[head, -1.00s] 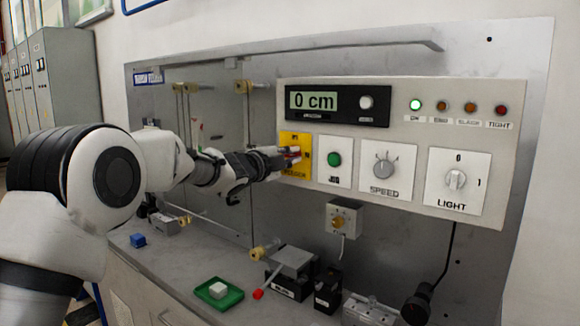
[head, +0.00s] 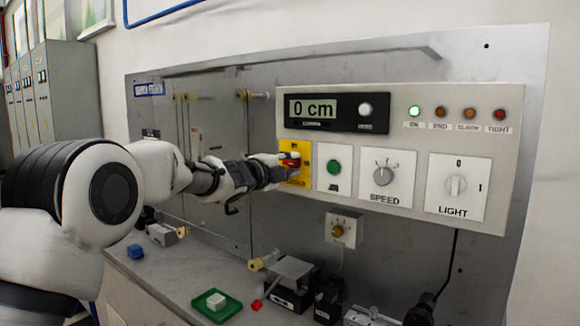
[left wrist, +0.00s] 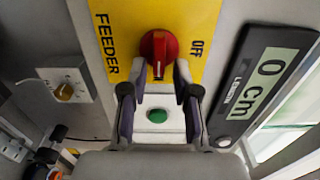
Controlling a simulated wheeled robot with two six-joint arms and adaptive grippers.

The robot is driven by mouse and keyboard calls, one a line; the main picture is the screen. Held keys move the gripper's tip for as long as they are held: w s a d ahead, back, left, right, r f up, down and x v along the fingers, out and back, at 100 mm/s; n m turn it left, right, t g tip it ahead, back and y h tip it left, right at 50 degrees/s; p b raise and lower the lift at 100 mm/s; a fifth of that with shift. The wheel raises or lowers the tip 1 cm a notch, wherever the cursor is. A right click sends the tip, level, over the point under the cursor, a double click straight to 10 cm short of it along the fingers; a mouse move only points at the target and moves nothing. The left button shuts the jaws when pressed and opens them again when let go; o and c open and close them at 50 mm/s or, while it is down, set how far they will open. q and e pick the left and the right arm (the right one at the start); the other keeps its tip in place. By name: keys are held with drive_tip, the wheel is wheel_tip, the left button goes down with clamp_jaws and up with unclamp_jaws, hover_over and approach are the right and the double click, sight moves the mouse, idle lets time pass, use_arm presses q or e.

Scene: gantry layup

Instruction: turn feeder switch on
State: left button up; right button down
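The feeder switch is a red knob (left wrist: 158,52) on a yellow plate (left wrist: 194,22) lettered FEEDER and OFF in the left wrist view. Its pale line runs up and down there, between the lettering FEEDER and OFF, not toward OFF. In the head view the knob (head: 291,163) sits at the left end of the grey control panel (head: 440,106). My left gripper (left wrist: 159,72) is open, its two fingertips apart on either side of the knob's near edge. I cannot tell whether they touch it. My right gripper is in neither view.
A green button (head: 334,166), a speed dial (head: 386,174) and a light switch (head: 456,185) sit right of the plate. The display (head: 313,109) reads 0 cm. The green lamp (head: 414,111) is lit. A green tray (head: 217,313) lies on the bench below.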

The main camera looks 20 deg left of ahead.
use_arm(q)
drive_tip(key=v, duration=1.2)
